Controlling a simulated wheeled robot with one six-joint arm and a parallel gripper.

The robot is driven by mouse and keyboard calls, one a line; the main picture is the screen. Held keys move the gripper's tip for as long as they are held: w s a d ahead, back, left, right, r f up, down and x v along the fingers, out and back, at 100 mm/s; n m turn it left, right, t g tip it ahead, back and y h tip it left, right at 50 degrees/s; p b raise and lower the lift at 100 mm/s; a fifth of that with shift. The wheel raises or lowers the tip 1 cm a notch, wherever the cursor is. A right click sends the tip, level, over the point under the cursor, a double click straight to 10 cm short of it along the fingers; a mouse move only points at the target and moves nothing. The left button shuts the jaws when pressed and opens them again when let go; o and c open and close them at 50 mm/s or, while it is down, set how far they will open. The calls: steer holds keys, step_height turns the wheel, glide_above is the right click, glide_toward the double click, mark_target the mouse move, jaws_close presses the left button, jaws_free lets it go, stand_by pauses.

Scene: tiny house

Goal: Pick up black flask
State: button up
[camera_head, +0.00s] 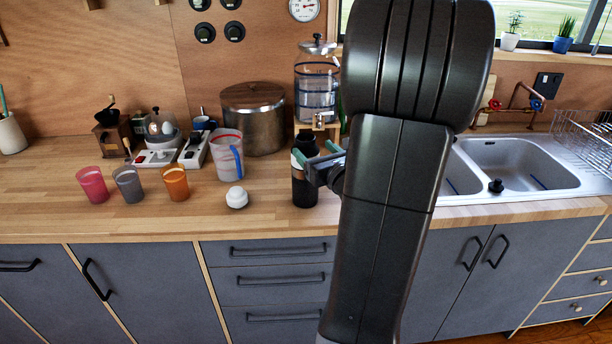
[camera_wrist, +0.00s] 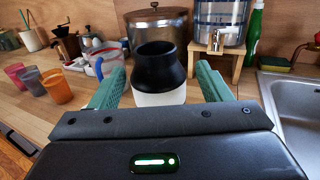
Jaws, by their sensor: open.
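The black flask (camera_head: 304,186) stands upright on the wooden counter near its front edge, left of the sink. In the head view its upper part is partly covered by my gripper (camera_head: 318,160). In the wrist view the flask (camera_wrist: 159,71) shows a wide black top above a pale band, and its lower part is hidden behind the gripper body. My gripper (camera_wrist: 157,84) is open, with one green finger to the left of the flask and one to the right. The flask appears between or just beyond the fingertips; I cannot tell whether either finger touches it.
A white round item (camera_head: 237,197) and a clear pitcher (camera_head: 226,155) stand left of the flask. A large pot (camera_head: 253,118) and a water dispenser (camera_head: 316,88) on a wooden stand are behind. Pink, grey and orange cups (camera_head: 174,183) stand further left. The sink (camera_head: 515,165) is right.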

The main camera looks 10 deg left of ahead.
mark_target(302, 138)
steer(key=shift+p+x, duration=0.85)
steer(key=shift+x, duration=2.65)
steer(key=shift+s+a+r, duration=0.1)
steer(key=shift+s+r, duration=0.05)
steer(key=shift+r, duration=0.1)
jaws_close()
